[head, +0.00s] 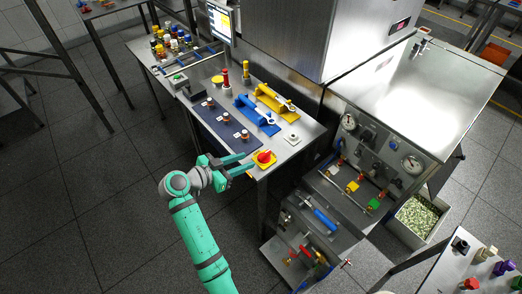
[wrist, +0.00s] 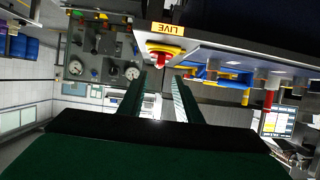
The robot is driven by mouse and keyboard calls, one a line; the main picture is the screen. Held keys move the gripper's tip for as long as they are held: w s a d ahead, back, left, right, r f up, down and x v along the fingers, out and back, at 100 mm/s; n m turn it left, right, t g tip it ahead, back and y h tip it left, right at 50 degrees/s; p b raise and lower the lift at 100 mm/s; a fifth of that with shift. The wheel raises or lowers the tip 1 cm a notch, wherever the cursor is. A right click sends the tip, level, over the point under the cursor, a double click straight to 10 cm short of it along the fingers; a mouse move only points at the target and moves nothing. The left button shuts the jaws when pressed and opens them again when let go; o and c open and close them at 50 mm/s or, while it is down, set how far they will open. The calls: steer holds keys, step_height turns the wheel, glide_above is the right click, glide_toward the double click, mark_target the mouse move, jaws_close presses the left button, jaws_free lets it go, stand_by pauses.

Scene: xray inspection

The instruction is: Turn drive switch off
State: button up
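The likely drive switch is a red rotary knob (head: 264,156) on a yellow plate at the near corner of the steel bench. In the wrist view, which looks upside down, the red knob (wrist: 160,56) shows just beyond the fingertips, with a yellow label reading LIVE (wrist: 160,29) by it. My gripper (head: 248,162) is at the bench's front edge, left of the knob. Its two fingers are apart and point toward the knob, with nothing visible between them. In the wrist view my gripper (wrist: 159,77) is also open. Contact with the knob cannot be told.
A gauge panel (head: 370,165) is at the right. The floor in front is clear.

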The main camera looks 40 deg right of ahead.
mark_target(264, 153)
steer(key=x, duration=1.1)
steer(key=shift+r, duration=0.25)
jaws_close()
